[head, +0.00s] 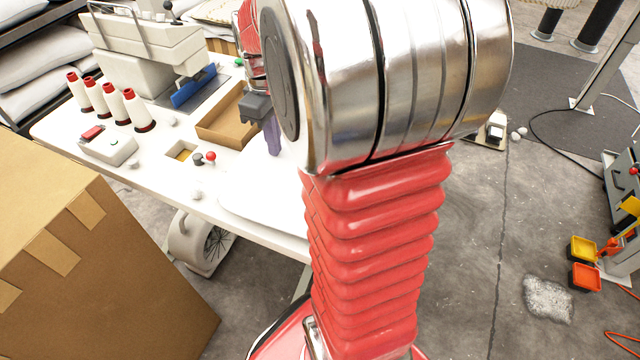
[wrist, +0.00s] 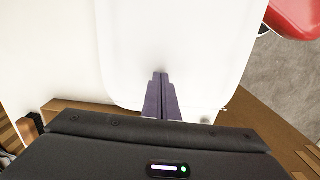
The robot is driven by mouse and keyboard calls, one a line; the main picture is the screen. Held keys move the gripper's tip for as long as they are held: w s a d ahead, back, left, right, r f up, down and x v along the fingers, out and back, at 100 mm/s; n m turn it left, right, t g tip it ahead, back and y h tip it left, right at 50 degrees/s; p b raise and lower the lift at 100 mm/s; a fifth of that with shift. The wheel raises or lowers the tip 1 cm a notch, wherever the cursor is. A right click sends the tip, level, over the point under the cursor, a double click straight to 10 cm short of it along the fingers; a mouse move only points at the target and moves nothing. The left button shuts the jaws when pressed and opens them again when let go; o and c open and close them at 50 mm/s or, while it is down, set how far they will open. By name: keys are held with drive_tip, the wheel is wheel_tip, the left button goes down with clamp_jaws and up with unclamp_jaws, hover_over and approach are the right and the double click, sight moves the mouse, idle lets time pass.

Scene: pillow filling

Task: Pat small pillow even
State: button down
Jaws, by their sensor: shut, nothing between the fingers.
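The small pillow (wrist: 185,40) is a plain white, round-cornered shape that fills the upper middle of the wrist view. In the head view a part of the white pillow (head: 262,208) shows on the table's near edge, and my arm hides the rest. My gripper (wrist: 160,76) has dark purple fingers held together with nothing between them. The fingers point over the pillow's near part in the wrist view; whether they touch it I cannot tell. In the head view my gripper (head: 273,142) shows just left of my arm.
The white table (head: 60,135) holds a sewing machine (head: 150,50), several thread cones (head: 103,100), a shallow cardboard tray (head: 222,130), and a small control box (head: 108,147). A large cardboard box (head: 90,270) stands at the lower left. Open concrete floor lies to the right.

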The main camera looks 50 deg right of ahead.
drive_tip(key=shift+r, duration=2.25)
drive_tip(key=shift+f, duration=2.3)
drive_tip(key=shift+r, duration=0.1)
drive_tip(key=shift+r, duration=2.2)
wheel_tip(320, 180, up, 5)
